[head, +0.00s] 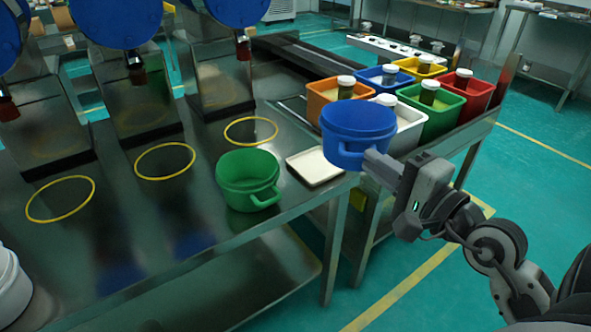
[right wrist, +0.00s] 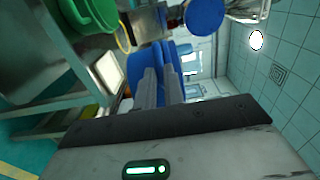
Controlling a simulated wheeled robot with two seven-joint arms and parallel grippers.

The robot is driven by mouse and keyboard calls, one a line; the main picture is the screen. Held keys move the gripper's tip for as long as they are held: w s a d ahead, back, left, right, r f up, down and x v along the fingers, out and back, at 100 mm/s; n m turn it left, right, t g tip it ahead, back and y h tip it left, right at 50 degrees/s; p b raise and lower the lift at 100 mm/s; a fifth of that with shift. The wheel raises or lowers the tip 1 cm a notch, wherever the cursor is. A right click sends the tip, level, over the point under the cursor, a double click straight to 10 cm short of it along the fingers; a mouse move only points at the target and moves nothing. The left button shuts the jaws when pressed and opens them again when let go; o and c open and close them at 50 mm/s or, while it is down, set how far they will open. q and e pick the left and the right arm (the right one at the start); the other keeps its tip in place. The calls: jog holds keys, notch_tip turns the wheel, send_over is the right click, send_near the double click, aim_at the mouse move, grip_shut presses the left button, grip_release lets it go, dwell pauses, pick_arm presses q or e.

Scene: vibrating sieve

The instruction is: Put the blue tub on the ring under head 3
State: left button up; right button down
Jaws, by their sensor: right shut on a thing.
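The blue tub (head: 358,128) is held upright in the air by my right gripper (head: 376,162), which is shut on its handle side. In the right wrist view the blue tub (right wrist: 143,62) shows beyond the two fingers (right wrist: 161,88). Three yellow rings lie flat on the steel table: a left ring (head: 57,219), a middle ring (head: 165,180) and a right ring (head: 250,146). All three are empty. Each has a machine with a blue round head behind it; the head numbers are not readable. My left gripper is not in view.
Several coloured bins with jars, including an orange bin (head: 320,100), stand behind the blue tub. A white rounded thing (head: 12,290) is at the left edge.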

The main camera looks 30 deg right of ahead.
aim_at(335, 161)
jog(key=w+f, duration=0.1)
jog(key=w, duration=0.1)
jog(key=w+a+f, duration=0.1)
jog(key=w, duration=0.2)
jog(key=w+a+f, duration=0.1)
jog(key=w, duration=0.2)
jog(key=shift+w+f+p, duration=0.1)
jog(key=shift+f+p, duration=0.15)
jog(key=shift+p, duration=0.05)
jog(key=w+a+f+b, duration=0.1)
jog(key=w+f+b, duration=0.2)
jog(key=f, duration=0.6)
jog(key=shift+w+a+f, duration=0.2)
jog(key=shift+w+f, duration=0.1)
jog(key=shift+w, duration=0.45)
jog(key=c, duration=1.5)
grip_release()
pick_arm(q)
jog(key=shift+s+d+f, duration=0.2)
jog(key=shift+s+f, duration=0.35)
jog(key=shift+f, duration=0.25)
pick_arm(e)
jog(key=shift+r, duration=0.1)
